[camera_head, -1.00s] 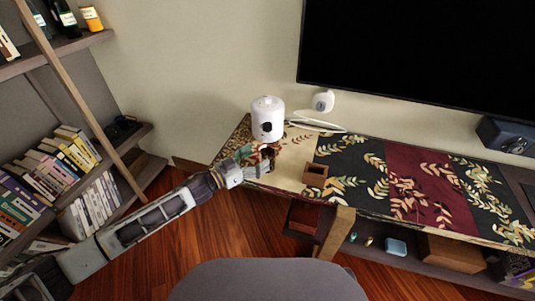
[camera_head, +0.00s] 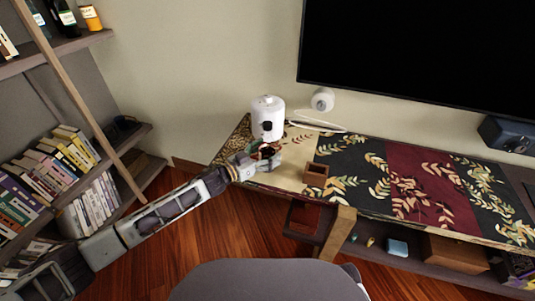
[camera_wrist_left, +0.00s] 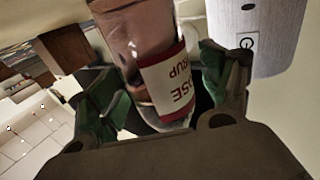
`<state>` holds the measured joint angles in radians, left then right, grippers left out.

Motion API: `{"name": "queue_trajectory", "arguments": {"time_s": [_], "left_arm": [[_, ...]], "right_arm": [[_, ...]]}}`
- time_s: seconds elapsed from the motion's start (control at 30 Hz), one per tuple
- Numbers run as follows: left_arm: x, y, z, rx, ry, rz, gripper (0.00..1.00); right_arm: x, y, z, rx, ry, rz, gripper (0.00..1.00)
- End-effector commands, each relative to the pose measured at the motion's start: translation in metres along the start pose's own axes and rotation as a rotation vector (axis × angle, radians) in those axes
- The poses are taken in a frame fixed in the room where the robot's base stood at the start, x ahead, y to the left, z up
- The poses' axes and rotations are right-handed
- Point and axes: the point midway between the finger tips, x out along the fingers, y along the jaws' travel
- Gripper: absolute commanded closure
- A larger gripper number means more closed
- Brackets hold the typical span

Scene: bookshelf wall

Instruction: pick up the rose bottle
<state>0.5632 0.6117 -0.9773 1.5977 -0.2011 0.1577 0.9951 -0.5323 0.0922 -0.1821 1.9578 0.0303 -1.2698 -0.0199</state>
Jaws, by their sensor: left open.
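The rose bottle (camera_wrist_left: 148,55) is a clear pinkish bottle with a white and red label whose visible letters read in part "SE" and "RUP". In the left wrist view it stands between the two green-padded fingers of my left gripper (camera_wrist_left: 160,95), which is open around it. In the head view my left gripper (camera_head: 262,160) is at the left end of the patterned console top, in front of the white cylindrical device. The bottle is mostly hidden by the gripper there. My right gripper is not in view.
The white cylindrical device (camera_head: 268,118) stands just behind the gripper; its side with a power button (camera_wrist_left: 262,35) is close in the wrist view. A small brown box (camera_head: 315,175) sits to the right on the console (camera_head: 350,155). A bookshelf (camera_head: 75,45) is at the left.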

Motion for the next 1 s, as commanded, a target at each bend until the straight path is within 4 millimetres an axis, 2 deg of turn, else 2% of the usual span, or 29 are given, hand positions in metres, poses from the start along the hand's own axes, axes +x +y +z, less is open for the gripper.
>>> {"name": "queue_trajectory", "arguments": {"time_s": [0.53,1.0], "left_arm": [[0.0027,-0.0001,-0.0001,0.001,0.0,0.0,0.21],[0.0026,-0.0002,-0.0001,0.001,0.0,0.0,0.81]], "right_arm": [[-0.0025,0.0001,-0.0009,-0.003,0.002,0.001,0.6],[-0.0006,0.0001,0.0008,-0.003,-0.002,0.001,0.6]]}}
